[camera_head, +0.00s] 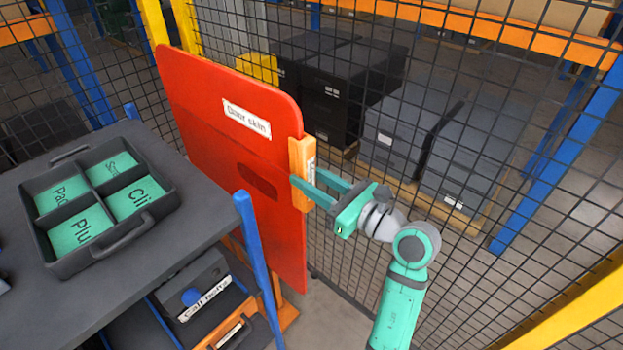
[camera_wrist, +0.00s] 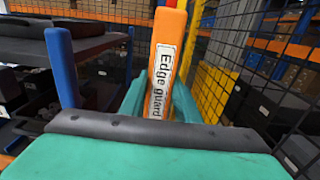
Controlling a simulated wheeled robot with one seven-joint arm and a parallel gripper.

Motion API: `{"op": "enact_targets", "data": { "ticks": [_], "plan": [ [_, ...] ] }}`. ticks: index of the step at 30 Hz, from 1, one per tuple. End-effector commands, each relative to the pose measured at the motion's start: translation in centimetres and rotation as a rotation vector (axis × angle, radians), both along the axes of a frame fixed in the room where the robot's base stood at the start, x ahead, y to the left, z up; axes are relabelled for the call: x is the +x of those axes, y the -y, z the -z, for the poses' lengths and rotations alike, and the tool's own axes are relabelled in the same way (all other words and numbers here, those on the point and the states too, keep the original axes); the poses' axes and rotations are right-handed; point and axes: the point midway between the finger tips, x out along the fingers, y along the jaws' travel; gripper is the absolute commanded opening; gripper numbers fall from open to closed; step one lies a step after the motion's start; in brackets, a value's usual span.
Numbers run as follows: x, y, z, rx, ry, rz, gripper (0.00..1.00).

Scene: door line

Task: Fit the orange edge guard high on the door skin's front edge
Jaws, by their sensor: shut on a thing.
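The red door skin (camera_head: 225,130), labelled "Door skin", stands upright in the head view. The orange edge guard (camera_head: 301,160) stands upright along the upper part of the door skin's right edge. It appears to be at that edge, but I cannot tell whether it is fully seated. In the wrist view the edge guard (camera_wrist: 166,65) shows its "Edge guard" label facing me. My gripper (camera_head: 312,186) is shut on the edge guard near its lower half, with green fingers on both sides. The fingers (camera_wrist: 158,100) also show in the wrist view.
A grey table (camera_head: 100,290) at left carries a dark divided tray (camera_head: 105,235) with green-labelled compartments. A blue post (camera_head: 258,260) stands at the table's corner, near the door skin. Black mesh fencing (camera_head: 480,130) runs behind and to the right, with dark crates beyond.

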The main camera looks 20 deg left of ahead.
Motion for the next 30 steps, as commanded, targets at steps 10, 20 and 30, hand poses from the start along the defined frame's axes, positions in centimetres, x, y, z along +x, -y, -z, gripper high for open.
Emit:
{"op": "enact_targets", "data": {
  "ticks": [10, 20, 30],
  "plan": [
    [0.0, -0.1, 0.0, 0.000, 0.000, 0.000, 0.02],
    [0.0, -0.1, 0.0, 0.000, 0.000, 0.000, 0.51],
    [-0.4, 1.2, 0.0, 0.001, 0.000, 0.002, 0.51]
  ]
}}
